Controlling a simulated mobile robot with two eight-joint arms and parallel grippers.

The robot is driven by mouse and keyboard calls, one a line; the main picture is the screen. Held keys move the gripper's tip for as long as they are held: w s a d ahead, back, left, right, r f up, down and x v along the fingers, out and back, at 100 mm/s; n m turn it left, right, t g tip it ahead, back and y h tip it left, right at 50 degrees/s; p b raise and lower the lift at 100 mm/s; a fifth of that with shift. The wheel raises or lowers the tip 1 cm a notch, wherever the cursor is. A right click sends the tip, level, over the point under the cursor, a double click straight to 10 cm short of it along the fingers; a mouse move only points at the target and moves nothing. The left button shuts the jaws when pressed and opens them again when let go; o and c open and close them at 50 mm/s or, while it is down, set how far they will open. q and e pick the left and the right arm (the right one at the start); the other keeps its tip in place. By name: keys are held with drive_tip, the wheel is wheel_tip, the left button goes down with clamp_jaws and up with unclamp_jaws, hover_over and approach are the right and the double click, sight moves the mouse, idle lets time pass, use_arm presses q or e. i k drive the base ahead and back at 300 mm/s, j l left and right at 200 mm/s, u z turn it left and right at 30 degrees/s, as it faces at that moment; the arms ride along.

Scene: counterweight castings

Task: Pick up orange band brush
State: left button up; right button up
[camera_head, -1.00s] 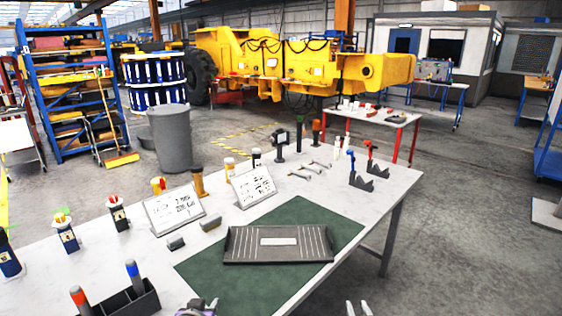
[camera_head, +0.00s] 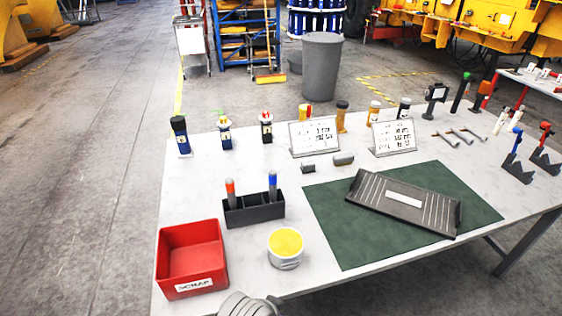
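The orange band brush (camera_head: 230,189) stands upright in the left part of a black holder (camera_head: 254,210) on the white table. Its top shows an orange-red band with a dark part below; its lower end is hidden inside the holder. A similar upright piece with a blue band (camera_head: 272,182) stands in the right part of the same holder. Neither of my grippers is recognisable in this view.
A red scrap bin (camera_head: 190,258) and a yellow-topped tub (camera_head: 286,248) stand in front of the holder. A dark ribbed plate (camera_head: 404,201) lies on the green mat (camera_head: 345,240). A grey ribbed thing (camera_head: 247,304), unclear, shows at the bottom edge. Labelled bottles line the back.

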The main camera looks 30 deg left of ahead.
sight(229, 184)
drive_tip(key=u, duration=1.55)
